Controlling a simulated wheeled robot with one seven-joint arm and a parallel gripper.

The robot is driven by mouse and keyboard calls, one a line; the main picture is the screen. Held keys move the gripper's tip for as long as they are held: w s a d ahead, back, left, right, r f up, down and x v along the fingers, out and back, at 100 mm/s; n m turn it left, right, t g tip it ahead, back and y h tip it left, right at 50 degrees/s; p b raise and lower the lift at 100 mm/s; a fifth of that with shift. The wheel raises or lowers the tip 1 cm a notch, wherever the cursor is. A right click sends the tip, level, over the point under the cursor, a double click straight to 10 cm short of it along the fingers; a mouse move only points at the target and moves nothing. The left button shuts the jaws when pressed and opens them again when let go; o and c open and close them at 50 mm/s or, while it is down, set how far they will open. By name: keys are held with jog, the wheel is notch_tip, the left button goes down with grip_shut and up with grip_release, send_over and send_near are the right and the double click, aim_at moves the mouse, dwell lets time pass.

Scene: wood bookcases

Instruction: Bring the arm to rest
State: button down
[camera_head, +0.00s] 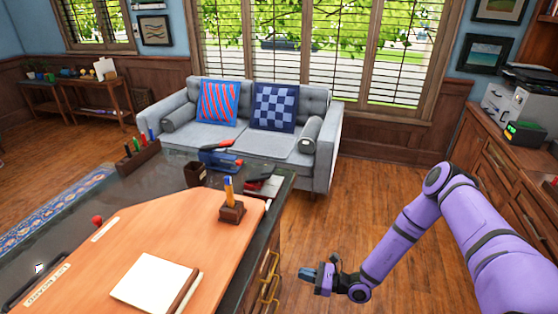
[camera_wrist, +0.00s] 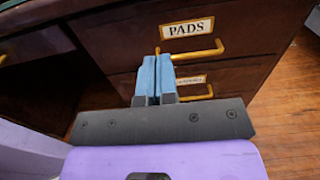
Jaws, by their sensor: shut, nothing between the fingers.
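My purple arm reaches down at the right of the head view. My gripper (camera_head: 308,273) is low beside the desk's drawer side, over the wood floor. In the wrist view my gripper (camera_wrist: 155,62) shows two blue fingers pressed together, with nothing between them. The fingertips point toward the desk's drawers, in front of a drawer (camera_wrist: 120,48) labelled PADS and its brass handle (camera_wrist: 205,52). I cannot tell whether the fingertips touch the drawer front or handle.
The desk (camera_head: 110,250) at the left carries a notepad (camera_head: 155,283), a pen holder (camera_head: 232,211) and other items. A grey sofa (camera_head: 332,130) stands behind it. A wooden cabinet (camera_head: 495,160) with a printer is at the right. Wood floor (camera_head: 370,170) lies open between them.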

jog(key=d+r+n+g+h, duration=0.3)
jog(key=r+n, duration=0.3)
jog(key=r, duration=0.7)
jog(key=s+d+r+n+g+h, duration=0.1)
jog(key=d+r+n+g+h, duration=0.3)
jog(key=r, duration=0.8)
jog(key=d+r+n+g+h, duration=0.1)
jog(key=r+n+g, duration=0.2)
jog(key=r+n, duration=0.7)
jog(key=s+d+r+n+t+h, duration=0.1)
jog(key=s+d+r+t+h, duration=0.3)
jog(key=s+r, duration=0.7)
jog(key=s+d+r+n+t+h, duration=0.1)
jog(key=s+d+r+t+h, duration=0.4)
jog(key=s+r, duration=0.7)
notch_tip(320, 180, up, 4)
jog(key=shift+d+f, duration=0.1)
jog(key=shift+d, duration=1)
jog(key=shift+s+a, duration=0.1)
